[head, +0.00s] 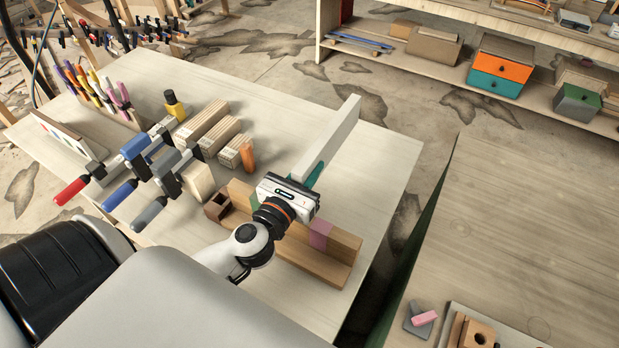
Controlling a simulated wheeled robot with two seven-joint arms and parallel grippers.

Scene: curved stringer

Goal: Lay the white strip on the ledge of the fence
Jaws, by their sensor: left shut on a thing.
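The white strip (335,135) is a long pale bar in the head view. It slants from my left gripper (300,185) up and right, over the far part of the table. My left gripper is shut on its near end, and the gripper body hides that end and the fingertips. A teal patch (316,174) shows beside the strip at the gripper. The wooden fence (345,244) lies below the gripper, with a pink band and a green band. Its ledge (315,265) runs along the near side, and my gripper and arm hide part of it. My right gripper is out of view.
Clamps with red, blue and grey handles (120,195) and wooden blocks (205,122) stand left of the fence. A small dark brown box (217,207) sits at its left end. The table's right part (385,165) is clear. A second table (520,230) stands right, across a gap.

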